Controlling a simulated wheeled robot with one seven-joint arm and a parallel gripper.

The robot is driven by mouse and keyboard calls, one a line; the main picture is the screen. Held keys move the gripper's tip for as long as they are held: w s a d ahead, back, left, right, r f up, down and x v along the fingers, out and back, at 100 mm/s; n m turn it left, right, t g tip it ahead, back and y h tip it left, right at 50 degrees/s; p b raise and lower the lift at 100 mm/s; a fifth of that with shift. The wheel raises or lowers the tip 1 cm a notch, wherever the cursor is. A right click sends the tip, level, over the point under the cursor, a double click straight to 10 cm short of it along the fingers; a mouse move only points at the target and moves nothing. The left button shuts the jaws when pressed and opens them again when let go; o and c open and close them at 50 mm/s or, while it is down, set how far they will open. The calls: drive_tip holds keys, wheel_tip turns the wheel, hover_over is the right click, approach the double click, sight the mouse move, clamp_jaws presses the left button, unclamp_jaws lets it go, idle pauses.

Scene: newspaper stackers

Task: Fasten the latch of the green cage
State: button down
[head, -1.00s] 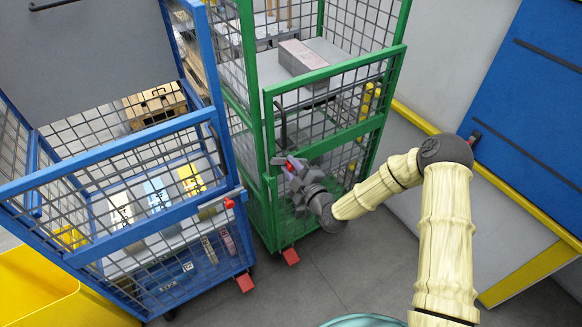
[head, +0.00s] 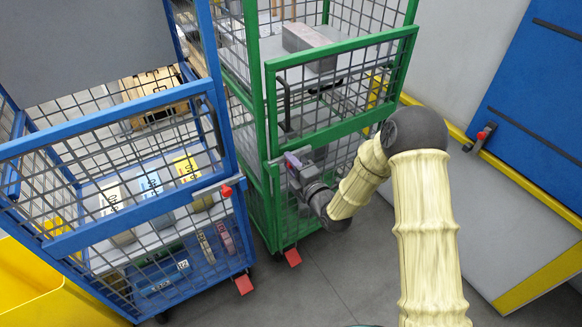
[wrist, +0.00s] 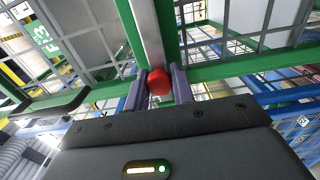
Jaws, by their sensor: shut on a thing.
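The green cage (head: 262,95) stands in the middle of the head view, with its half-height front gate (head: 340,55) in the upper front opening. My gripper (head: 294,160) is at the left end of the gate's lower rail, by the cage's front left post. In the wrist view, my gripper (wrist: 158,88) is shut on the red latch knob (wrist: 159,83), with one purple finger on each side. A grey latch bar (wrist: 148,35) runs up from the knob along the green frame. In the head view my gripper hides most of the latch.
A blue cage (head: 120,230) with newspaper bundles stands close on the left, its red latch knob (head: 226,191) in view. A grey bundle (head: 310,45) lies inside the green cage. A yellow bin (head: 30,290) is at lower left. Grey floor is clear in front.

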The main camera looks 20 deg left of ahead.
drive_tip(key=shift+f, duration=0.1)
idle(0.3)
drive_tip(key=c, duration=1.2)
unclamp_jaws()
drive_tip(key=shift+c, duration=0.2)
drive_tip(key=p+v, duration=0.4)
drive_tip(key=v, duration=1.3)
drive_tip(key=shift+s+d, duration=0.2)
drive_tip(key=shift+s, duration=0.05)
drive_tip(key=shift+a, duration=0.1)
